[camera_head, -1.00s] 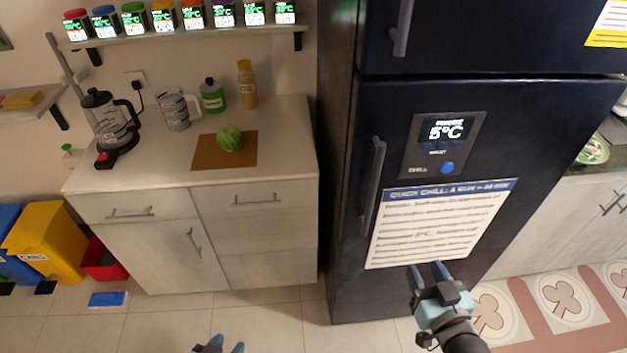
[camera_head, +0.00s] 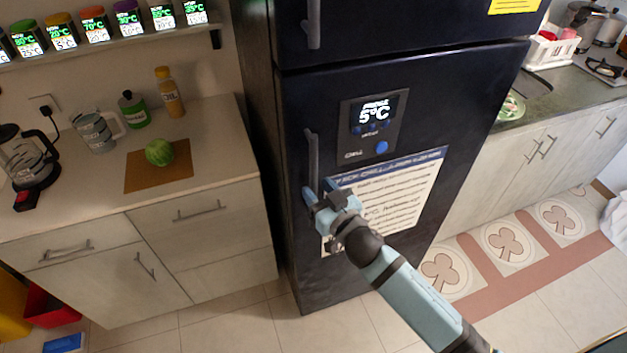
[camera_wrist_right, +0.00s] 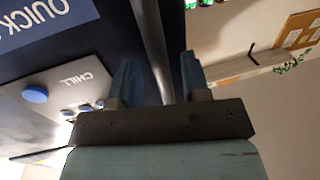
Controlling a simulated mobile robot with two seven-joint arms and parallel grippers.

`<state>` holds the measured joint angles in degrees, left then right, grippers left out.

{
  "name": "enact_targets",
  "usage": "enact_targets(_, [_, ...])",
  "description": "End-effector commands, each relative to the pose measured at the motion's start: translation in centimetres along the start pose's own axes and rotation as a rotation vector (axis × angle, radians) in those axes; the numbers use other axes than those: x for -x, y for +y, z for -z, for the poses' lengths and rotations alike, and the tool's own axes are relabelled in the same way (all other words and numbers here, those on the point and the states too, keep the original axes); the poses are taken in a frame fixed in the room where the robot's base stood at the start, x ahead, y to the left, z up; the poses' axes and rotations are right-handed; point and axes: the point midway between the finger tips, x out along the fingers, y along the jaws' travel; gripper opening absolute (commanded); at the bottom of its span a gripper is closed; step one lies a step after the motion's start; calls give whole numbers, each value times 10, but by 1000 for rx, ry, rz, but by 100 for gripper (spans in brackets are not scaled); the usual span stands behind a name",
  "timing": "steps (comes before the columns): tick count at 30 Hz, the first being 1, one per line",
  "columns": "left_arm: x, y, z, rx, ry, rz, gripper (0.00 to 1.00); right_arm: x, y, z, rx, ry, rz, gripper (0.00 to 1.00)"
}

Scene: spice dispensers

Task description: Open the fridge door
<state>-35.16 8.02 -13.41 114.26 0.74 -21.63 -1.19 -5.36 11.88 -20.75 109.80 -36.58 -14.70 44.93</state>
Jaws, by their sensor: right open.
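The dark blue fridge (camera_head: 285,215) stands in the middle of the head view, and its doors look closed. My left gripper is not in view.
A counter (camera_head: 215,150) left of the fridge holds a watermelon (camera_head: 159,152) on a brown board, a kettle and bottles. Another counter (camera_head: 570,90) stands at the right. The floor (camera_head: 330,325) before the fridge is clear.

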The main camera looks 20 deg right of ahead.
Motion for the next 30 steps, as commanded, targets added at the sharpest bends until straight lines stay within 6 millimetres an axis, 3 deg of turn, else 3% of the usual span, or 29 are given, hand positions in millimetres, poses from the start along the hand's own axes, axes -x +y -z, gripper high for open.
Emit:
enact_targets(6, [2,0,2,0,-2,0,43,-20,0,0,1,0,0,43])
enact_targets(15, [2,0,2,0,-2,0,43,-23,0,-1,0,-1,0,43])
enact_targets(16, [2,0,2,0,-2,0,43,-23,0,-1,0,-1,0,41])
enact_targets(21, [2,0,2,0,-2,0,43,-23,0,0,0,0,0,2])
enact_targets(30, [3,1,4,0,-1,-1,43,-19,0,0,0,-1,7,0])
